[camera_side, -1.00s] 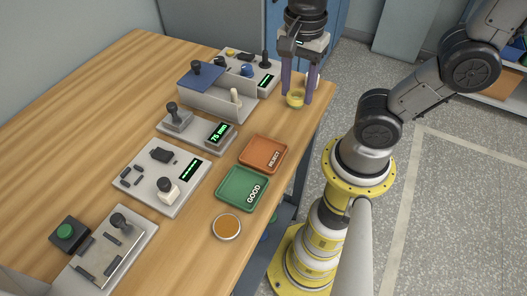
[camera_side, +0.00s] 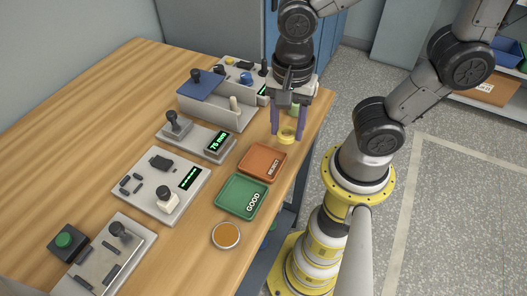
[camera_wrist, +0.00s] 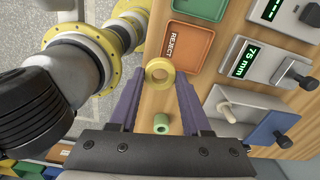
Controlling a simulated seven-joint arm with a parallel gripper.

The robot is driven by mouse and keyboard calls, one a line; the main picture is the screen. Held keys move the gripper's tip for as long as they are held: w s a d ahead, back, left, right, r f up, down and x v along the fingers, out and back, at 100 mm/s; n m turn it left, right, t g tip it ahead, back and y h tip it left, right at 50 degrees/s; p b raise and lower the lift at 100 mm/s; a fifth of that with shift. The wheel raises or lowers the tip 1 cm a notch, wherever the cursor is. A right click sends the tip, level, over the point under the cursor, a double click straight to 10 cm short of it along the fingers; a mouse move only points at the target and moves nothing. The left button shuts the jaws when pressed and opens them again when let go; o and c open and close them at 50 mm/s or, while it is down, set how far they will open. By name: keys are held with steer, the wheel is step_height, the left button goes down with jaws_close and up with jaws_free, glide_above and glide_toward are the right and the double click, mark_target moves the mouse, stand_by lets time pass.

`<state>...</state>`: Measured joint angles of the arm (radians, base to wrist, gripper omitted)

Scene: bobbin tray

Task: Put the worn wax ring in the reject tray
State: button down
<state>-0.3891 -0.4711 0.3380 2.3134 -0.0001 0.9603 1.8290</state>
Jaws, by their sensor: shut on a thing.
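The worn wax ring (camera_side: 288,138) is a small yellow ring, and it also shows in the wrist view (camera_wrist: 149,75). My gripper (camera_side: 288,132) is shut on it, with one purple finger on each side, and holds it near the table's right edge, apparently above the wood. In the wrist view my gripper (camera_wrist: 159,78) has the ring at its fingertips, with its hole visible. The orange reject tray (camera_side: 246,168) lies just below and left of the ring in the side view. It looks empty and also shows in the wrist view (camera_wrist: 196,30).
The green GOOD tray (camera_side: 226,200) adjoins the reject tray. A round amber-filled dish (camera_side: 227,235) sits beyond it. A small green cylinder (camera_wrist: 161,124) stands near my gripper. A grey bin with a blue lid (camera_side: 200,83) and a gauge reading 75 mm (camera_side: 218,139) stand left.

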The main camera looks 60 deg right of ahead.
glide_above(264, 163)
step_height(264, 163, down, 5)
steer(key=shift+s+d+f, duration=0.1)
steer(key=shift+s, duration=0.05)
steer(key=shift+w+f, duration=0.2)
steer(key=shift+f, duration=1.65)
steer(key=shift+f, duration=0.15)
steer(key=c, duration=0.6)
jaws_free()
steer(key=shift+c, duration=0.2)
